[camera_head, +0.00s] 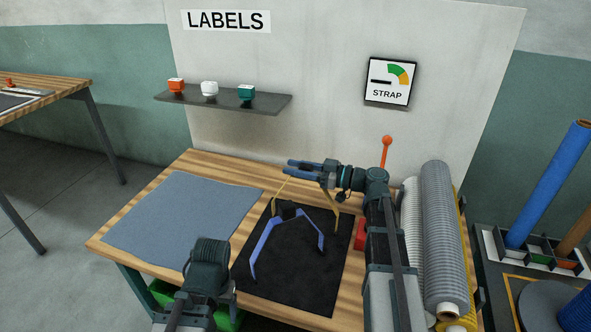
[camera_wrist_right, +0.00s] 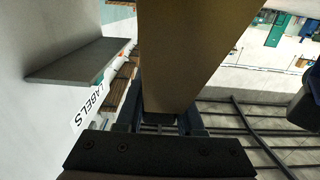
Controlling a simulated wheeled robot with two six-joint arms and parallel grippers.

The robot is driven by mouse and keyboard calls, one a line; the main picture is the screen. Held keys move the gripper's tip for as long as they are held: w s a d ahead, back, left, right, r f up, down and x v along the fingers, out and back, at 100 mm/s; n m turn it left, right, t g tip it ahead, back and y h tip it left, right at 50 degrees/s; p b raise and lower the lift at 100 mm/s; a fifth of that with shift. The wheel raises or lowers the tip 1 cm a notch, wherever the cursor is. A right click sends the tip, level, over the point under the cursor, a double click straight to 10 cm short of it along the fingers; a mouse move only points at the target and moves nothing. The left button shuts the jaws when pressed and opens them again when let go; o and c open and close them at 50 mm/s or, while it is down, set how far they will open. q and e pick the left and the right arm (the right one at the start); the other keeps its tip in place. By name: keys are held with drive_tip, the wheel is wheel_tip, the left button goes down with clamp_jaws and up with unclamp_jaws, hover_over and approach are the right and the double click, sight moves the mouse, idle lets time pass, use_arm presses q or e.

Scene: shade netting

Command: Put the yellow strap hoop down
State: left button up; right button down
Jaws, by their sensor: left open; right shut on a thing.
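The yellow strap hoop (camera_head: 336,222) is a thin band, and its sides slant down from my right gripper (camera_head: 290,167) over the back of the black mat (camera_head: 290,285). My right gripper is shut on it, with its fingers pointing left. In the right wrist view, the band (camera_wrist_right: 185,50) fills the space above the jaws as a wide tan-yellow strip. Whether its lower ends touch the mat is unclear. My left gripper (camera_head: 208,268) is at the table's front, left of the mat; it is open and empty, its fingertips mostly hidden.
A bent blue strap hoop (camera_head: 268,240) with a black middle stands on the mat. A grey-blue sheet (camera_head: 180,215) covers the left tabletop. A grey roll (camera_head: 440,230) and a red block (camera_head: 360,235) are at right. A shelf (camera_head: 225,100) hangs behind.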

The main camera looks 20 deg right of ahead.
sight(312, 170)
drive_tip(key=c, duration=0.5)
unclamp_jaws()
drive_tip(key=shift+f, duration=0.1)
drive_tip(key=shift+r+p, duration=0.3)
drive_tip(key=v, duration=0.7)
drive_tip(key=shift+s+d+f, duration=0.15)
drive_tip(key=shift+d, duration=0.05)
